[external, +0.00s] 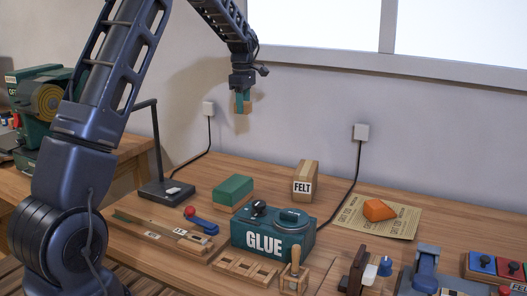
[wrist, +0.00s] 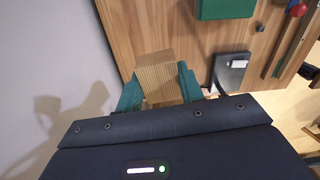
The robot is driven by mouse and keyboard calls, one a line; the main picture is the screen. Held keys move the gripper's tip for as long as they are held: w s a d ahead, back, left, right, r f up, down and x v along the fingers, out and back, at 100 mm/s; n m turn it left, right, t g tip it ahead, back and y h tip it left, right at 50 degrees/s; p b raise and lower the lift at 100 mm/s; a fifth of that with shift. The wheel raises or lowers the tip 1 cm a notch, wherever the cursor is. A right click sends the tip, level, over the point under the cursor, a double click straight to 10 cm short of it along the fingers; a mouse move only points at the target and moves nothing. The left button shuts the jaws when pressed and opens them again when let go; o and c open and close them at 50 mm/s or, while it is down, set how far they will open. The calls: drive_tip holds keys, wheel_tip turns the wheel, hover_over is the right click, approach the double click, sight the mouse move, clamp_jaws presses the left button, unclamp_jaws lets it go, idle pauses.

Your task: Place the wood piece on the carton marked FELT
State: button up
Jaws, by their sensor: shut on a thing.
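My gripper (external: 243,103) is shut on a wood piece, held high above the back of the table near the wall. In the wrist view the light-brown wood piece (wrist: 160,76) sits between the two green fingers of my gripper (wrist: 158,90). The FELT carton (external: 304,181) is a small tan box with a white label, standing upright on the table, to the right of and well below my gripper. The carton does not show in the wrist view. My gripper and the wood piece are clear of everything on the table.
A green-topped block (external: 233,192) and the green GLUE box (external: 272,232) stand left of and in front of the carton. An orange lump (external: 379,210) lies on a paper sheet (external: 405,221) to its right. A black lamp stand (external: 165,189) rises at the left.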

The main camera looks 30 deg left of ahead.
wheel_tip(320, 180, up, 5)
drive_tip(key=m, duration=0.1)
hover_over(307, 168)
drive_tip(key=a, duration=0.1)
drive_tip(key=f, duration=2)
drive_tip(key=shift+w+d, duration=0.1)
drive_tip(key=shift+d, duration=0.3)
drive_tip(key=shift+f, duration=0.1)
drive_tip(key=o, duration=0.9)
drive_tip(key=shift+o, duration=0.2)
